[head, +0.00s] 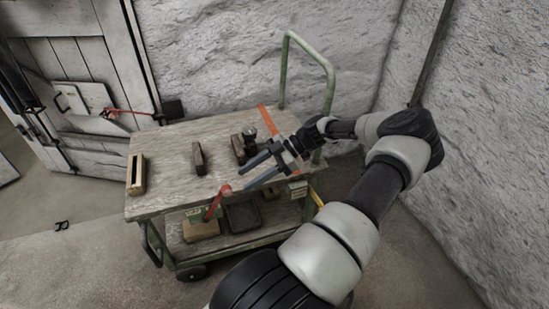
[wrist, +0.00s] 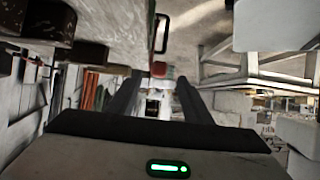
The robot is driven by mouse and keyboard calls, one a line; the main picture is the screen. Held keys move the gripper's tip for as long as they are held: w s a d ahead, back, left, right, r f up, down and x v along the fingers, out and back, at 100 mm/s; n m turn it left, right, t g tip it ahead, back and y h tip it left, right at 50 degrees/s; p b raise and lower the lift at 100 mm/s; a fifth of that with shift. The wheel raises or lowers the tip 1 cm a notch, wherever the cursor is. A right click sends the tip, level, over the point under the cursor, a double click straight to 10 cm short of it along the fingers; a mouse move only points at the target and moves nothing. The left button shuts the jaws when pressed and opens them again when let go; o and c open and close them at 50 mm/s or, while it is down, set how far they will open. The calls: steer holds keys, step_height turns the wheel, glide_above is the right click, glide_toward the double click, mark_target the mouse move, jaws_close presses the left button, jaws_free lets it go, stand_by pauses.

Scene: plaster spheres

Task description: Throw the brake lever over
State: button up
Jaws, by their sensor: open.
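The brake lever (head: 213,205) is a short red bar with a round red knob (head: 225,189) at the cart's front edge. It leans up to the right. My gripper (head: 245,178) is open and empty, its two dark fingers reaching left over the cart's top, a little right of the knob. In the wrist view, the red knob (wrist: 158,68) shows between the fingertips (wrist: 160,77). The fingers are not closed on it, and I cannot tell how far beyond the tips it lies. The lever's lower end is unclear in the wrist view.
The green-framed cart has a worn wooden top (head: 165,150). On it are a brass-faced block (head: 136,175), dark blocks (head: 198,158) and an orange strip (head: 268,120). A green handle (head: 285,70) rises at the back. Rough walls stand close behind and right; floor is open at left.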

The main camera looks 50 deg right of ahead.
steer(key=v, duration=1.1)
steer(key=shift+p, duration=0.45)
steer(key=shift+s, duration=0.1)
